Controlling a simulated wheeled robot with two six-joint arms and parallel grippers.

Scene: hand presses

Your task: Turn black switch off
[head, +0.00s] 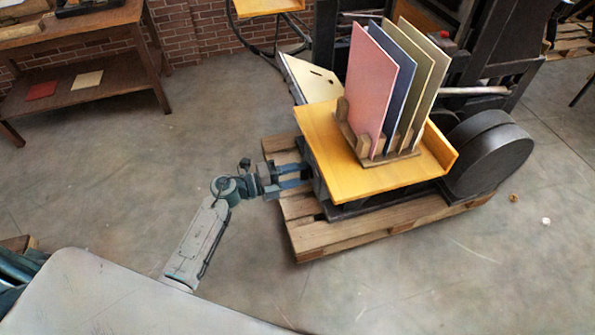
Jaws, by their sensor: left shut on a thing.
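My left gripper (302,178) reaches in from the left at the side of the dark hand press (365,205), just under the left edge of its yellow board. Its two grey fingers are shut on a small dark part there, mostly hidden by the fingers and the board. I cannot make out the black switch clearly or tell its position. My right gripper is not in view.
The press stands on a wooden pallet (335,235). On the yellow board (350,180), a wooden rack holds several upright coloured sheets (372,80). A big black wheel (490,160) is at right. A brown table (75,30) stands back left; the floor between is clear.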

